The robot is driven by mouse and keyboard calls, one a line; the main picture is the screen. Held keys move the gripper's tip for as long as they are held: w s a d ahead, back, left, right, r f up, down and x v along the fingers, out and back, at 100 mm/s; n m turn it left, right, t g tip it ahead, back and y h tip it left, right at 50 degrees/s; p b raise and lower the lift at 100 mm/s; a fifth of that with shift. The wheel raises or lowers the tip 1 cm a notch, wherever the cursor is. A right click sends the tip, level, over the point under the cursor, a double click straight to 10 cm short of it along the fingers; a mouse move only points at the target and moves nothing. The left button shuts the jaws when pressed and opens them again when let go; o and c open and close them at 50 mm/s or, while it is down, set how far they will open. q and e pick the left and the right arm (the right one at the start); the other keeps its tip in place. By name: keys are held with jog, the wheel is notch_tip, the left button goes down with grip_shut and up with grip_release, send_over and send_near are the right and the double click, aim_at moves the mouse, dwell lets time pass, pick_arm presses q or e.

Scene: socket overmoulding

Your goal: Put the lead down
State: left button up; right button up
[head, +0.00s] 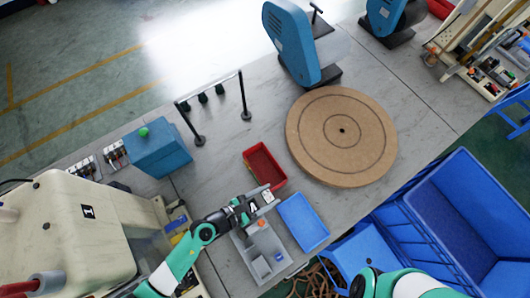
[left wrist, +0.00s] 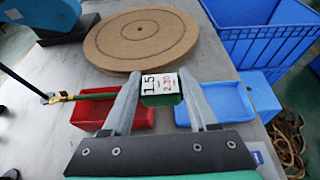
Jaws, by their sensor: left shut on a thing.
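My left gripper (head: 262,198) has its fingers on either side of a small dark green block with a white printed label, which I take to be the lead (left wrist: 161,88). The label faces the left wrist camera (left wrist: 160,100). A thin green and yellow strip (left wrist: 90,95) shows to the left of the left finger; whether it joins the block is hidden. The held piece is by the near end of the red tray (head: 265,185) and the blue tray (head: 318,232). My right gripper is not in view; only part of my right arm shows at the bottom.
A grey compartment tray (head: 240,262) is just below the gripper. A round brown turntable (head: 345,165) stands to the right, with a blue machine (head: 290,42) behind it. A black rail (head: 243,100) stands at left. Blue crates (head: 440,205) are beside the bench. Bare bench lies beyond the red tray.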

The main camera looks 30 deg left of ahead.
pick_arm(q)
jog(key=w+a+f+b, duration=0.2)
jog(key=w+f+b, duration=0.2)
jog(key=b, duration=0.3)
jog(key=w+a+f+b, duration=0.2)
jog(key=w+f+b, duration=0.2)
jog(key=b, duration=0.3)
jog(key=w+a+f+b, duration=0.2)
jog(key=w+f+b, duration=0.2)
jog(key=f+b, duration=0.1)
jog(key=shift+w+a+b, duration=0.25)
jog(key=shift+w+b, duration=0.1)
jog(key=shift+b, duration=0.55)
jog(key=shift+f+b, duration=0.25)
jog(key=shift+b, duration=0.05)
jog(key=shift+r, duration=0.25)
jog(key=shift+f, duration=0.55)
jog(key=o, duration=1.4)
jog(key=shift+c, duration=0.2)
jog(key=shift+r, duration=0.1)
